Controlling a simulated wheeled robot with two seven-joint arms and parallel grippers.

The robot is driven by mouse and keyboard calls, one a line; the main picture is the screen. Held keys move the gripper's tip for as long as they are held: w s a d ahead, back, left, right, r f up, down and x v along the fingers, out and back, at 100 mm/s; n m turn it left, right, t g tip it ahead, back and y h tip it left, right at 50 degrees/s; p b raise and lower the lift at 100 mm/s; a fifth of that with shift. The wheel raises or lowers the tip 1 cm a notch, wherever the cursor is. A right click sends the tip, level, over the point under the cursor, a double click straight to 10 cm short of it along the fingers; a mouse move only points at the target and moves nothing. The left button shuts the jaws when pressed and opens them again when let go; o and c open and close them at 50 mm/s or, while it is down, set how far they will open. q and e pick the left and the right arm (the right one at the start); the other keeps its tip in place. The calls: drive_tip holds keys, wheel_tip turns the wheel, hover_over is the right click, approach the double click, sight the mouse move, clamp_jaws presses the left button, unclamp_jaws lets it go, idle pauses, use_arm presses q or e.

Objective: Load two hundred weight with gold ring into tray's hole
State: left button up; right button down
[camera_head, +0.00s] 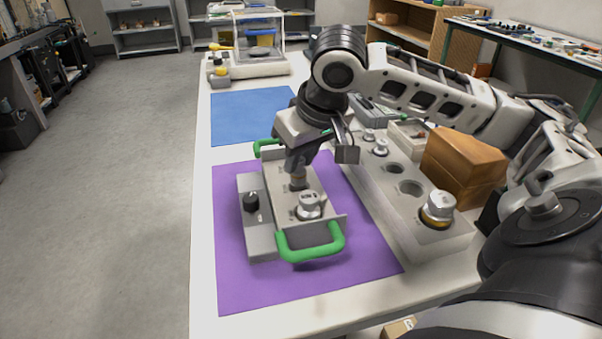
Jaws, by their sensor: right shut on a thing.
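My right gripper (299,167) points down over the tray (256,221) and is shut on a small weight with a gold-brown band (298,181). The gripper hides most of this weight. It is at the tray's middle; I cannot tell whether it is seated in a hole or just above it. The tray is metal with green handles and lies on a purple mat (357,265). A larger silver weight (309,206) stands in the tray near the front handle. My left gripper is not in view.
A grey weight rack (402,223) stands right of the tray. It holds a large weight with a gold ring (438,208) and smaller weights (380,148), with empty holes between. A blue mat (240,118) farther back is clear.

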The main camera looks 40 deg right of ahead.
sight(302, 170)
wheel_tip(302, 170, down, 3)
drive_tip(key=shift+f+b, duration=0.1)
drive_tip(key=shift+b, duration=0.45)
drive_tip(key=shift+f, duration=0.1)
drive_tip(key=shift+f, duration=0.1)
drive_tip(key=c, duration=1.2)
unclamp_jaws()
drive_tip(key=shift+c, duration=0.2)
